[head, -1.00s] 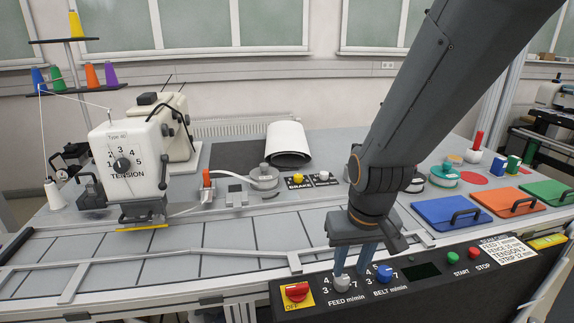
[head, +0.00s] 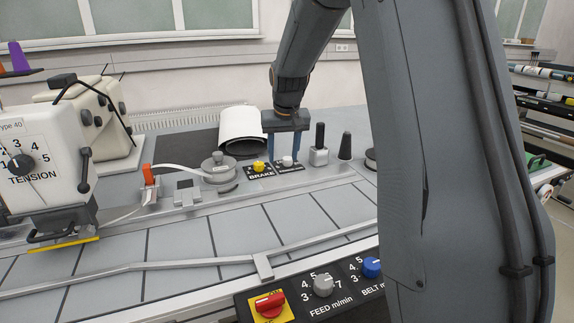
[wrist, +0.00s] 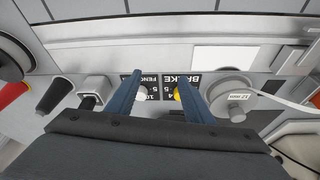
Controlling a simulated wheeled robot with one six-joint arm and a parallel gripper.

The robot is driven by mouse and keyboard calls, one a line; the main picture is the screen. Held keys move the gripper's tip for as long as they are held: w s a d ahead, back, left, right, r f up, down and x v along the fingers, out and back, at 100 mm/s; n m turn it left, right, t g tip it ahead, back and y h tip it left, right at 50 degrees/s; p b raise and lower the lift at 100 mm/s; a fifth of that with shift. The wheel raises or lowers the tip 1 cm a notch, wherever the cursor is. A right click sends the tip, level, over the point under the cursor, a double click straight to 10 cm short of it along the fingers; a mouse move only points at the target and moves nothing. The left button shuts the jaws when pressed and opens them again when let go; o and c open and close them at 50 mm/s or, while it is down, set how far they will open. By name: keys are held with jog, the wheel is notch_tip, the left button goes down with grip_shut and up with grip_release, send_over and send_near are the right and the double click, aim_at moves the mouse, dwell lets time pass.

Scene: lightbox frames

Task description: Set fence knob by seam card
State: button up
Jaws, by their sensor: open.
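The fence knob (head: 288,161) is a small pale knob on a black dial plate beside the yellow brake knob (head: 259,166). My gripper (head: 286,155) is over these plates, open and empty, fingers pointing down. In the wrist view the fence knob (wrist: 141,97) and the brake knob (wrist: 177,96) both show between the fingers, the fence knob close to the left finger. The fence label is partly covered by that finger, and the knob's setting cannot be read. The seam card is not visible now.
A grey reel (head: 218,168) stands left of the plates, and a block with a black post (head: 319,150) and a black cone (head: 345,146) stand right. The front panel holds a feed knob (head: 323,284), a blue belt knob (head: 371,267) and a red switch (head: 268,304).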

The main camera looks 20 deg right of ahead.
jog(key=b, duration=0.2)
send_near(288, 158)
jog(key=shift+m, duration=0.4)
jog(key=p+x, duration=0.2)
jog(key=x, duration=0.6)
jog(key=shift+w+f, duration=0.1)
jog(key=shift+f, duration=0.05)
jog(key=shift+a, duration=0.1)
jog(key=shift+t, duration=0.3)
jog(key=c, duration=1)
